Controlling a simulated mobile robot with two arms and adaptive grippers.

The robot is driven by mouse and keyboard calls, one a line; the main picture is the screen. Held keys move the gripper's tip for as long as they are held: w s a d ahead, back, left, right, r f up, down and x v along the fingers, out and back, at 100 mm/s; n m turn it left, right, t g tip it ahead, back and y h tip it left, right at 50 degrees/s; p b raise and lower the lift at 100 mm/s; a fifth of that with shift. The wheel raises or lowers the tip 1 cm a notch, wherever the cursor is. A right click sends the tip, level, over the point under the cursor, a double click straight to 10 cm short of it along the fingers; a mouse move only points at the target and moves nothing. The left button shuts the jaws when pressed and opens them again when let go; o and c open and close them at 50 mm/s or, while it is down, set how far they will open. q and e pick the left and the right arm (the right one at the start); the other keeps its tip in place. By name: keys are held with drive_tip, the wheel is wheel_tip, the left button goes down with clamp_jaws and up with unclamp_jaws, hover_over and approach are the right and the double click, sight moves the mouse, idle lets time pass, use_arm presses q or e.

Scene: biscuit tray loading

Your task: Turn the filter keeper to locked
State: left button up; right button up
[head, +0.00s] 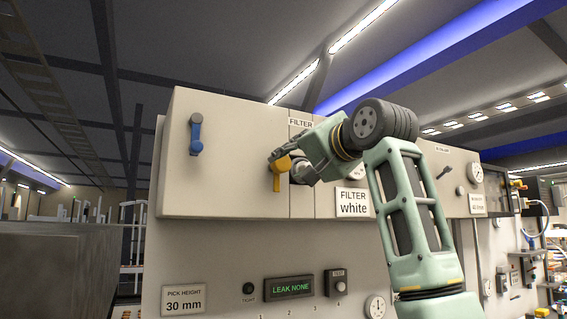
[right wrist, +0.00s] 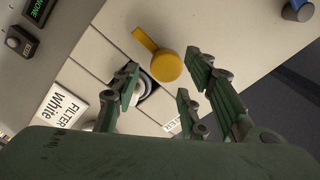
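The filter keeper (head: 277,181) is a yellow lever with a round hub on the pale machine front, left of the "FILTER white" label (head: 352,203). Its arm points down and slightly left in the head view, where my gripper hides part of the hub. My right gripper (head: 286,165) is at the keeper. In the right wrist view, the keeper's hub (right wrist: 166,66) shows between the spread fingers (right wrist: 164,76), with a gap on both sides. The gripper is open and holds nothing. My left gripper is not in view.
A blue handle (head: 196,137) is on the panel to the left. A round fitting (right wrist: 147,88) beside the keeper is partly hidden by a finger. The panel between the blue handle and keeper is clear.

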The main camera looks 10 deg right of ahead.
sight(285, 164)
drive_tip(key=p+x, duration=0.2)
drive_tip(key=x, duration=0.2)
drive_tip(key=shift+w+a+r, duration=0.1)
drive_tip(key=shift+w+r, duration=0.05)
drive_tip(key=shift+w+a+p, duration=0.15)
drive_tip(key=shift+w+p, duration=0.15)
drive_tip(key=shift+w, duration=0.25)
drive_tip(key=shift+f, duration=0.2)
drive_tip(key=c, duration=0.9)
drive_tip(key=shift+c, duration=0.2)
